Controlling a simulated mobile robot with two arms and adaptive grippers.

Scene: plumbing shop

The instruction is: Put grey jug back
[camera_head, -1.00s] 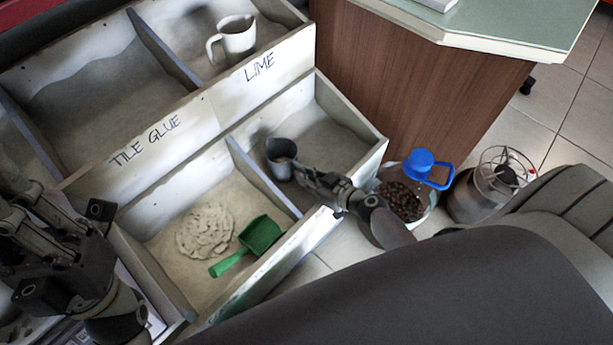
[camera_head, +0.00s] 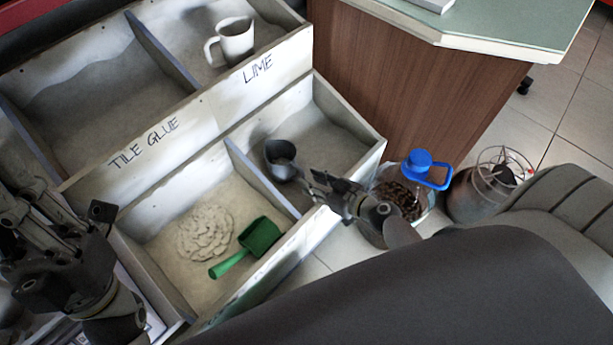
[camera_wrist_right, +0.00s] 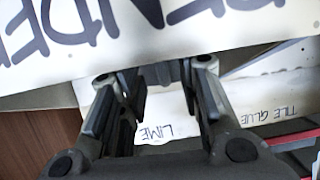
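The jug does not show in that view. A lighter grey-white jug (camera_head: 237,42) stands in the compartment labelled LIME. My left gripper (camera_head: 65,250) is at the left edge of the head view; its finger opening cannot be made out.
A green scoop (camera_head: 259,238) lies beside a pale heap (camera_head: 205,233) in the lower left compartment. A blue-topped bottle (camera_head: 424,168) and a metal canister (camera_head: 482,195) stand on the floor right of the bin. A wooden counter (camera_head: 400,85) rises behind them.

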